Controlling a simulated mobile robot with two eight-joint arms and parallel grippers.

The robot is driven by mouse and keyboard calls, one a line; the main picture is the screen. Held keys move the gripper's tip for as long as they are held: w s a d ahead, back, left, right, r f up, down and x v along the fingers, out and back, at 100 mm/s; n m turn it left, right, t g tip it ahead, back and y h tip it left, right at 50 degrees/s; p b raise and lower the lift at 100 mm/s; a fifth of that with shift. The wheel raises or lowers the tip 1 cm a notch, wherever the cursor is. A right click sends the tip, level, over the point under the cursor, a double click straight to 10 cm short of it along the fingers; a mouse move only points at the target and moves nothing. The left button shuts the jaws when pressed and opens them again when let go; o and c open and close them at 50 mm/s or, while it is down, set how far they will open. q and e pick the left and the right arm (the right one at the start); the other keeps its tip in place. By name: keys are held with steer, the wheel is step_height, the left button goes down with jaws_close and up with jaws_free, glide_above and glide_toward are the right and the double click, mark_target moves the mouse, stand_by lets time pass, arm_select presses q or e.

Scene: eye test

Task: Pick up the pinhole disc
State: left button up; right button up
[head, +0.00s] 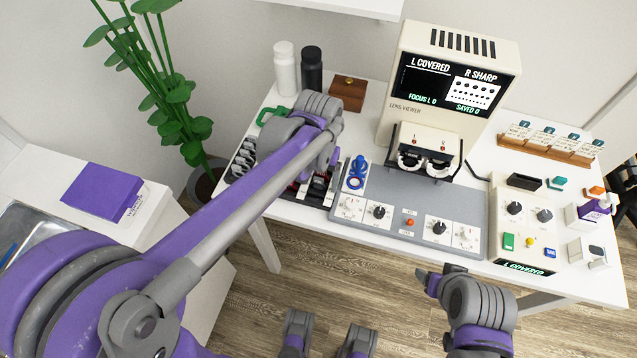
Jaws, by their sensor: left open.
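I cannot make out the pinhole disc for certain. Several dark, rounded pieces stand in a row in a rack (243,158) at the table's left edge, partly behind my left arm; they are too small to identify. My left gripper (320,184) is open and points down over a dark tray with red parts, left of the grey console. My own wrist and forearm hide much of the fingers and tray. I see nothing held in it.
The lens viewer (447,85) stands behind the grey console (395,200). A blue knobbed piece (356,174) stands at the console's left end. White and black bottles, a brown box (348,93), a card rack (548,146) and a control panel (527,225) stand around them.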

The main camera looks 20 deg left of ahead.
mark_target(318, 179)
arm_select(q)
jaws_close()
steer(key=shift+r, duration=0.1)
step_height(318, 179, up, 10)
steer(key=shift+f+p, duration=0.15)
steer(key=shift+p, duration=0.45)
